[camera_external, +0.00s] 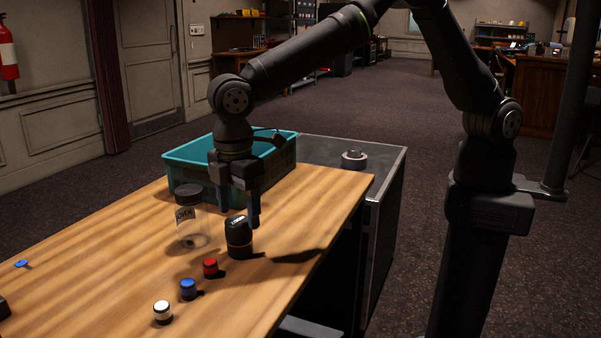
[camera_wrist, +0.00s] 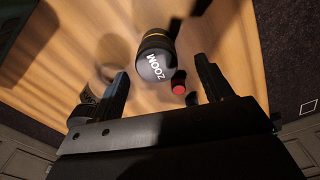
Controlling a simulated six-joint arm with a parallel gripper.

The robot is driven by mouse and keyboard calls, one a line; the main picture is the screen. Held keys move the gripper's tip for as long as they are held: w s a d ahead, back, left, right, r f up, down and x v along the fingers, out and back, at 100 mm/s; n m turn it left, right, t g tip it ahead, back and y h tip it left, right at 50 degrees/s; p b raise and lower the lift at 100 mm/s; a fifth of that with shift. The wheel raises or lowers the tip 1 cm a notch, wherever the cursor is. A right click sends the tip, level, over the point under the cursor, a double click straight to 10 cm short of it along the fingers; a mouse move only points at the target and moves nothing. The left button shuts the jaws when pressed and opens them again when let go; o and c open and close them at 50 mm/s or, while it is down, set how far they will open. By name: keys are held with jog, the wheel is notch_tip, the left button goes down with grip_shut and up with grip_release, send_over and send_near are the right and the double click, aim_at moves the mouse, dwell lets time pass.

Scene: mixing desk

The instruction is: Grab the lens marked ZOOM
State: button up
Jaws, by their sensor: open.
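The lens marked ZOOM (camera_external: 239,240) is a short black cylinder standing upright on the wooden table. In the wrist view, the lens (camera_wrist: 157,57) shows its white ZOOM lettering and a thin yellow ring, ahead of the fingertips and roughly centred between them. My gripper (camera_external: 235,208) is open and points down near the lens top. In the wrist view my gripper (camera_wrist: 163,82) has nothing between its fingers. The exact gap to the lens is hard to tell.
A clear jar with a dark lid (camera_external: 188,215) stands left of the lens. Red (camera_external: 210,268), blue (camera_external: 188,289) and white (camera_external: 162,312) small cylinders lie nearer the camera. A teal bin (camera_external: 190,178) is behind. A tape roll (camera_external: 354,160) rests on the grey case. The table's left is mostly clear.

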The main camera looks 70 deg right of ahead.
aim_at(238, 220)
jog(key=shift+w+d+f, duration=0.1)
jog(key=shift+w+f, duration=0.05)
jog(key=shift+f, duration=3)
jog(key=shift+c, duration=0.4)
jog(key=shift+r, duration=0.1)
jog(key=c, duration=1.2)
jog(key=shift+r, duration=0.1)
